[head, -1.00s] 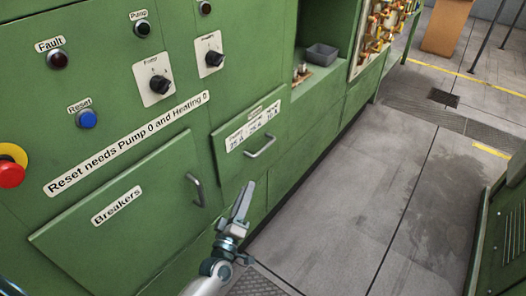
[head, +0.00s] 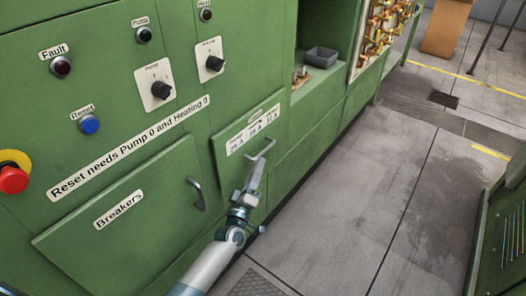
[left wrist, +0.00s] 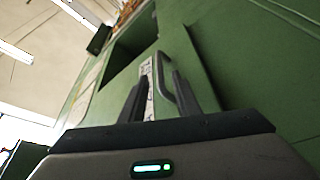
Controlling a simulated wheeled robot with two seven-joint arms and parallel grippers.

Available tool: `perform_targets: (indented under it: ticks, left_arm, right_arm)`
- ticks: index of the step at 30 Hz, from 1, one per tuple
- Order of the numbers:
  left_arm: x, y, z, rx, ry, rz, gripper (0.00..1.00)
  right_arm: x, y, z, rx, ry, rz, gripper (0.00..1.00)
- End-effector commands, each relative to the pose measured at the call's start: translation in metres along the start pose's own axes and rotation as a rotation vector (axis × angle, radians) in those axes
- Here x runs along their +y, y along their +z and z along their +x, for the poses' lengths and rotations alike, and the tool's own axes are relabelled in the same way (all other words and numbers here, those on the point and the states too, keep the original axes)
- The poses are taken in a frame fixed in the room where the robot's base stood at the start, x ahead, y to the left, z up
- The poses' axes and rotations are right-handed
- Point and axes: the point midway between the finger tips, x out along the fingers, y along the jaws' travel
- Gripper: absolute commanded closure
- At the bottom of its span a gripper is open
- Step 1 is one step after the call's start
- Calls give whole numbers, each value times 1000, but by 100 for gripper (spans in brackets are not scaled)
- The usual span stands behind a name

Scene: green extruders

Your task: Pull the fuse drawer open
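The fuse drawer (head: 228,168) is a green front with a white label strip (head: 252,131) and a grey bar handle (head: 265,149), right of the Breakers door. Its front looks flush with the cabinet. My left gripper (head: 256,170) is at the handle, its fingertips just below and partly overlapping it in the head view. In the left wrist view, the gripper (left wrist: 160,82) has its two dark fingers apart, and the handle (left wrist: 165,76) shows between their tips. I cannot tell whether they touch it. My right gripper is out of view.
The Breakers door (head: 130,235) with its own handle (head: 196,193) lies to the left. Knobs (head: 161,90), a blue Reset button (head: 90,124) and a red emergency button (head: 12,179) are on the panel. Open floor (head: 350,220) lies to the right.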

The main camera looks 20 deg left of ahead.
Motion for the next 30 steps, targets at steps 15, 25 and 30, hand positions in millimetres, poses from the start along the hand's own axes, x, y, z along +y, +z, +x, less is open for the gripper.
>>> perform_targets:
  ticks: [15, 25, 30]
  left_arm:
    - [0, -1, 68, 1, 0, 1, 71]
    - [0, -1, 72, 1, 0, 0, 71]
    - [0, 0, 72, 1, 0, 0, 97]
  right_arm:
    - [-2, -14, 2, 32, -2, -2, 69]
    - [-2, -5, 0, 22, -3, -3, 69]
    - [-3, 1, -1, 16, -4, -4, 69]
